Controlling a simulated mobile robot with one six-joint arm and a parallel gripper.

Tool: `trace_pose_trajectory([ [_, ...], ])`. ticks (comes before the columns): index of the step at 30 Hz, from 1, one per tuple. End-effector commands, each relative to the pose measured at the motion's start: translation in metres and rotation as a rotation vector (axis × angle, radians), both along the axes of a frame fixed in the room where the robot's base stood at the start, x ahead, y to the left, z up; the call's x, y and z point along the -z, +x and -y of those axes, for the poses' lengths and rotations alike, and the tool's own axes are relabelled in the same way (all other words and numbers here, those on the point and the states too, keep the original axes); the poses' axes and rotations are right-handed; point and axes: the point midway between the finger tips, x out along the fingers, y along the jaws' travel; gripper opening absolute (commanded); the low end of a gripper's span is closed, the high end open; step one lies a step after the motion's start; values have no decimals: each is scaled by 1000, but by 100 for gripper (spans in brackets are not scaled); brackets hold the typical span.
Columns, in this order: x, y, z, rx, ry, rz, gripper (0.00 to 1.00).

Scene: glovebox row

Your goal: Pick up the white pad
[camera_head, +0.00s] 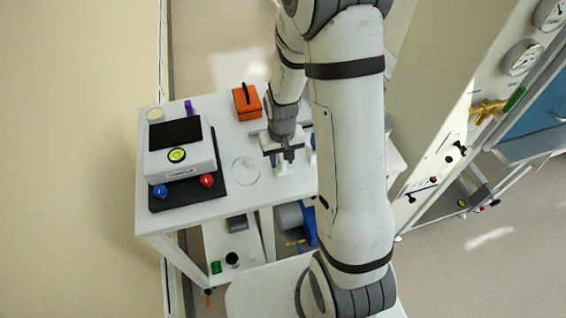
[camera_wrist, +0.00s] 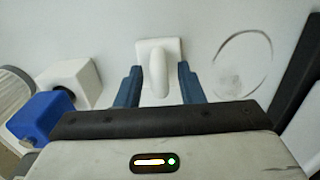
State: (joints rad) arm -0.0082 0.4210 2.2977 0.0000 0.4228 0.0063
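The white pad (camera_wrist: 173,48) lies on the white table and has a raised rounded white grip. It is in the upper middle of the wrist view, and partly hidden under the gripper in the head view (camera_head: 284,170). My gripper (camera_wrist: 159,70) is open, with a blue finger on each side of the pad's grip and a visible gap between each finger and the grip. In the head view, my gripper (camera_head: 281,158) points down close above the tabletop. I cannot tell how high the fingertips are above the table.
On the table (camera_head: 215,207), a white device (camera_head: 180,160) on a black mat stands left, an orange box (camera_head: 246,102) behind. A faint ring mark (camera_wrist: 243,62) lies right of the pad. A white block (camera_wrist: 75,82) and a blue block (camera_wrist: 40,116) stand left in the wrist view.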

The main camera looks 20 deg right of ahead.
Motion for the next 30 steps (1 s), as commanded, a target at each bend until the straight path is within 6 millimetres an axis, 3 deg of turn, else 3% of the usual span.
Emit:
trace_pose_trajectory([
  [12,0,0,0,1,0,0,0],
  [23,-4,1,1,2,0,2,0],
  [30,-38,2,1,2,0,7,0],
])
